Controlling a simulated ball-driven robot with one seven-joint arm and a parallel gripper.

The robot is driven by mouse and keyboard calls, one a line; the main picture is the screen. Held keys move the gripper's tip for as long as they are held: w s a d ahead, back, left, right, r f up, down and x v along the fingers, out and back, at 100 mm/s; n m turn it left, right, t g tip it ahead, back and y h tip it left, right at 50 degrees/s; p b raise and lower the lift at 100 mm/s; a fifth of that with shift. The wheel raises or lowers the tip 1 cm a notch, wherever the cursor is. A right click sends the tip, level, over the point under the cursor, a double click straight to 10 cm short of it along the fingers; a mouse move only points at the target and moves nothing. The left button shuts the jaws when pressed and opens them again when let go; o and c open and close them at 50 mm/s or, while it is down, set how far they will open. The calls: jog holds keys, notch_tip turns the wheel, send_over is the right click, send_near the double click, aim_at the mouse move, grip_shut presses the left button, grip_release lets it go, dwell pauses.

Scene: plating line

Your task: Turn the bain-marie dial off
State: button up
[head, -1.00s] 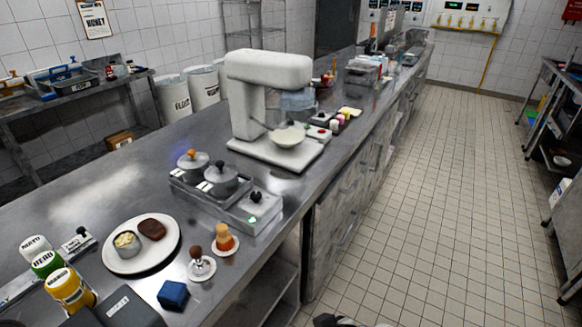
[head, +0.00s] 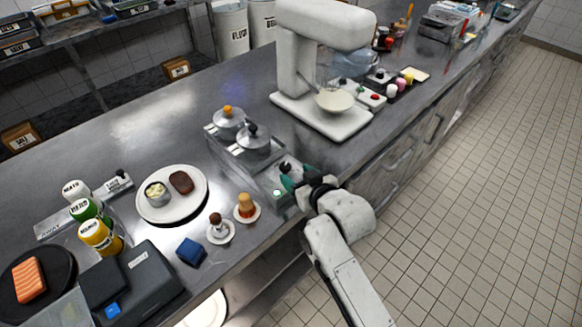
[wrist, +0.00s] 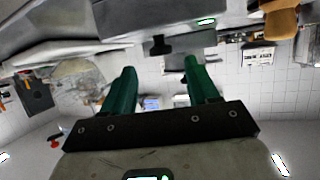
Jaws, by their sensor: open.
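The bain-marie (head: 238,152) stands on the steel counter with two lidded pots in it. Its control box (head: 275,188) at the front end bears a black dial (head: 285,167) and a lit green light (head: 277,192). My gripper (head: 298,177) is open, with green fingers apart and nothing held, right by the dial in the head view. In the wrist view the dial (wrist: 160,45) shows beyond and between the fingertips (wrist: 160,64), and the green light (wrist: 206,21) glows above. A finger partly covers the box in the head view. I cannot tell whether a finger touches the dial.
A white mixer (head: 325,80) stands behind the bain-marie. Left of the gripper are a salt or pepper mill (head: 245,205), a second small item on a saucer (head: 220,230), a blue cloth (head: 191,250) and a plate (head: 155,212) with food. The floor at right is clear.

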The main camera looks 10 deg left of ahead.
aim_at(287, 168)
jog(key=shift+x, duration=2.4)
jog(key=c, duration=1)
